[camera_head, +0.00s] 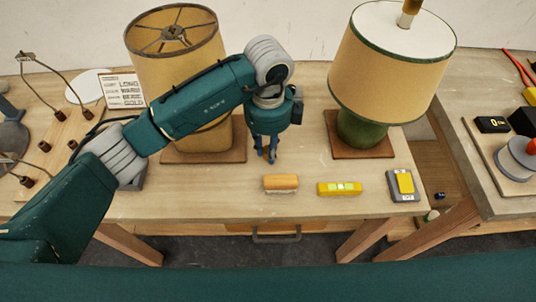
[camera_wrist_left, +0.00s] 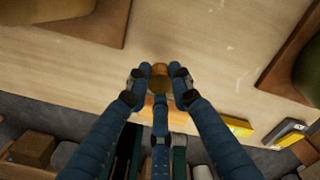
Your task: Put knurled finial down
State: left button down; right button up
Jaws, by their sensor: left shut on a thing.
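My left gripper (camera_head: 268,153) points down over the wooden bench, between the two lamps. Its fingers are shut on the knurled finial, a small round brass-coloured piece that shows between the fingertips in the left wrist view (camera_wrist_left: 159,77). In the head view the finial is mostly hidden by the fingers. The fingertips look close to the bench top (camera_head: 311,163), but I cannot tell whether the finial touches it. My right gripper is not in view.
A lamp with an open-topped shade (camera_head: 180,65) stands left, and a green-based lamp (camera_head: 392,60) stands right. An orange-topped block (camera_head: 281,183), a yellow level (camera_head: 339,188) and a grey-and-yellow device (camera_head: 403,185) lie along the front edge. Bare bench surrounds the gripper.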

aim_at(268, 165)
pick_arm(q)
notch_tip(268, 165, down, 4)
jog(key=shift+s+r, duration=0.1)
jog(key=shift+r, duration=0.1)
jog(key=shift+f, duration=0.1)
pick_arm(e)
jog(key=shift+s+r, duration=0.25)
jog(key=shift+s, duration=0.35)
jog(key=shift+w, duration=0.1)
pick_arm(q)
jog(key=shift+f, duration=0.1)
jog(key=c, duration=1.5)
grip_release()
jog(key=shift+c, duration=0.2)
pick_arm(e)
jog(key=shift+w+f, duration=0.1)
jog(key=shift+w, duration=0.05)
